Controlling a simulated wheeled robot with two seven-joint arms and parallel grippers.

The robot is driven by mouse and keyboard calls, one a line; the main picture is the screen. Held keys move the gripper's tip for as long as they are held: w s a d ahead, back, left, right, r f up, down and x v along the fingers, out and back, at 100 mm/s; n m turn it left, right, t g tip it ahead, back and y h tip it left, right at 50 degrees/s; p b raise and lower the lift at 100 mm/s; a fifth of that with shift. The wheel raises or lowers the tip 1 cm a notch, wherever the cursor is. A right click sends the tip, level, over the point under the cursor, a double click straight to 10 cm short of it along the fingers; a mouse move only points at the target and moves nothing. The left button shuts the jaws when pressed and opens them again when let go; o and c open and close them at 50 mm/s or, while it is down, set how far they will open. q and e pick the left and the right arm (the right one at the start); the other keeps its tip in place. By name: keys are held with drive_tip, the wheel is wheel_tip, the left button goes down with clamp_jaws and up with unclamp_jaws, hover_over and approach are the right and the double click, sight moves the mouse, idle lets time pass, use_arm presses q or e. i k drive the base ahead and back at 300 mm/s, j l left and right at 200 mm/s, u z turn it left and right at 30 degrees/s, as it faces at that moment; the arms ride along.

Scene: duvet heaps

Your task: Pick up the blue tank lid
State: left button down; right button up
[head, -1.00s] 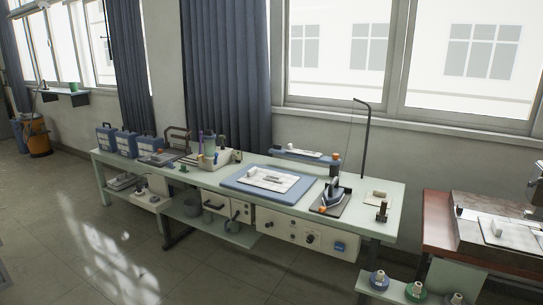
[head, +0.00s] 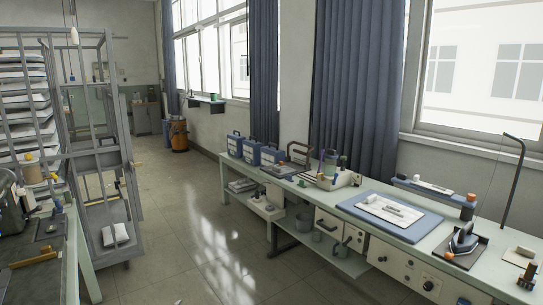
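I cannot pick out a blue tank lid for certain at this distance. A steam iron (head: 463,240) with a bluish body rests on a dark plate near the right end of the long pale-green table (head: 310,196). A small orange part (head: 449,254) lies at the plate's near edge. A blue pad (head: 390,217) with white folded cloth on it lies left of the iron. Neither of my grippers is in view.
Several blue cases (head: 253,151) stand at the table's far end. A grey wire cage trolley (head: 107,150) and another bench (head: 70,262) stand at the left. An orange bin (head: 179,136) is far back. The floor aisle (head: 180,215) between is clear.

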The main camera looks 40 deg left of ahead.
sight(331, 154)
drive_tip(key=u, duration=0.7)
drive_tip(key=i+l+z, duration=0.1)
drive_tip(key=i+l, duration=0.15)
drive_tip(key=i, duration=0.15)
drive_tip(key=i+l+z, duration=0.1)
drive_tip(key=i, duration=0.3)
drive_tip(key=i+l, duration=0.25)
drive_tip(key=i, duration=0.15)
drive_tip(key=l+z, duration=0.05)
